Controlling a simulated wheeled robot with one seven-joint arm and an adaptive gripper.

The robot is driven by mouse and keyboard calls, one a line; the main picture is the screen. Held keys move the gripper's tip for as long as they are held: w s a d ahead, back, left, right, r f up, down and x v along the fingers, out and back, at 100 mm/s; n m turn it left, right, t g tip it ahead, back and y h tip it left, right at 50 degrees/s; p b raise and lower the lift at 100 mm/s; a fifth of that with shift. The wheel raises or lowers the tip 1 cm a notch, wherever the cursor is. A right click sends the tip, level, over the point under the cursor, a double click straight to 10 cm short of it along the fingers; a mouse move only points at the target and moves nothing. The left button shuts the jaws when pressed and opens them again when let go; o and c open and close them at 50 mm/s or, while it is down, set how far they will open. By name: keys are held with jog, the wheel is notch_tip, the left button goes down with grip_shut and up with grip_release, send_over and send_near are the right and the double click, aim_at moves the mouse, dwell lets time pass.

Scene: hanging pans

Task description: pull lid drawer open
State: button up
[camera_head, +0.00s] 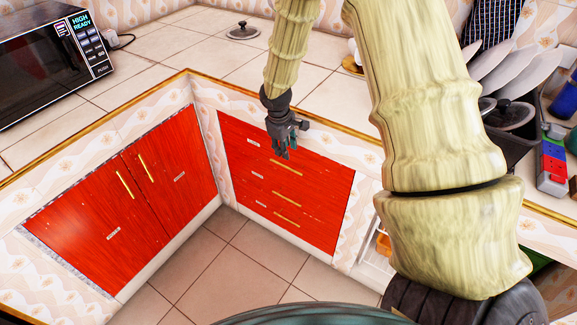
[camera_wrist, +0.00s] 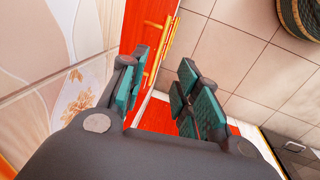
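A stack of red drawers (camera_head: 318,190) is set in the cabinet right of the corner. Each drawer has a gold bar handle and a small white label too small to read, so I cannot tell which is the lid drawer. The top handle (camera_head: 286,167) is just below my gripper (camera_head: 284,153), which points down near the top drawer front. In the wrist view my gripper (camera_wrist: 160,82) is open, its teal-padded fingers apart. Gold handles (camera_wrist: 152,72) on the red fronts show beyond the gap. No handle is clearly held. The drawers look shut.
A red double-door cabinet (camera_head: 90,232) stands left of the corner. A tiled counter (camera_head: 170,62) with a gold edge runs above, holding a microwave (camera_head: 48,60) and a pan lid (camera_head: 242,32). A dish rack (camera_head: 500,75) is at right. The tiled floor (camera_head: 235,258) before the drawers is clear.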

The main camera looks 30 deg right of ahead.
aim_at(289, 168)
jog(key=shift+w+d+f, duration=0.15)
jog(key=shift+d+f, duration=0.2)
jog(key=shift+f, duration=1.4)
jog(key=shift+w+d+f, duration=0.15)
jog(key=shift+d+f, duration=0.15)
jog(key=shift+f, duration=1.4)
jog(key=shift+w+d+f, duration=0.15)
jog(key=shift+d+f, duration=0.2)
jog(key=shift+f, duration=1.4)
grip_shut()
jog(key=shift+a, duration=0.1)
